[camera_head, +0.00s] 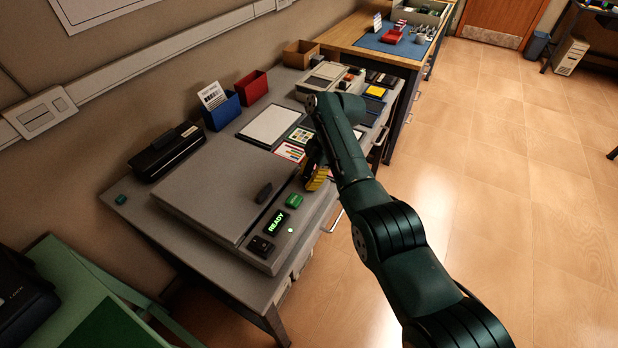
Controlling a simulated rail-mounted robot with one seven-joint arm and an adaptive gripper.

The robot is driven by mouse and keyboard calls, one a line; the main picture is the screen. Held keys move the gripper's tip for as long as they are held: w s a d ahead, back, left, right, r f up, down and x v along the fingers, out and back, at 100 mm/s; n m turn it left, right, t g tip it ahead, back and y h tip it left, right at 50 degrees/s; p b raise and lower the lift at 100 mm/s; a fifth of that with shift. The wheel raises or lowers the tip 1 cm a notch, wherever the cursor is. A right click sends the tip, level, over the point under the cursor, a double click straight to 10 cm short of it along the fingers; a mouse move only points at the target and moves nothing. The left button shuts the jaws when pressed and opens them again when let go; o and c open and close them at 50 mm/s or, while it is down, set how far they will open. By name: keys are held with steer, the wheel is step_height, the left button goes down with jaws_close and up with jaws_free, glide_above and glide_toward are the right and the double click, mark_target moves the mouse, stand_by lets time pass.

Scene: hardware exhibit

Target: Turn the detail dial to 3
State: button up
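A grey flat-lidded machine (215,195) sits on the near part of the grey desk. Its sloped front strip holds a lit green READY display (277,222), a green button (294,201) and a dark control (261,247). I cannot make out a detail dial or its numbers; it may be behind my gripper. My gripper (314,182), dark with yellow-and-black marking, points down at the far end of this strip, past the green button. Its fingertips are too small and too covered to tell open from shut, or whether they touch anything.
A black device (166,151) stands at the desk's back left. A blue holder (222,112) and red holder (252,87) stand along the wall side. Cards and a white sheet (269,125) lie beyond the machine. Open floor (500,190) is at the right.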

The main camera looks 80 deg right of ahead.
jaws_close()
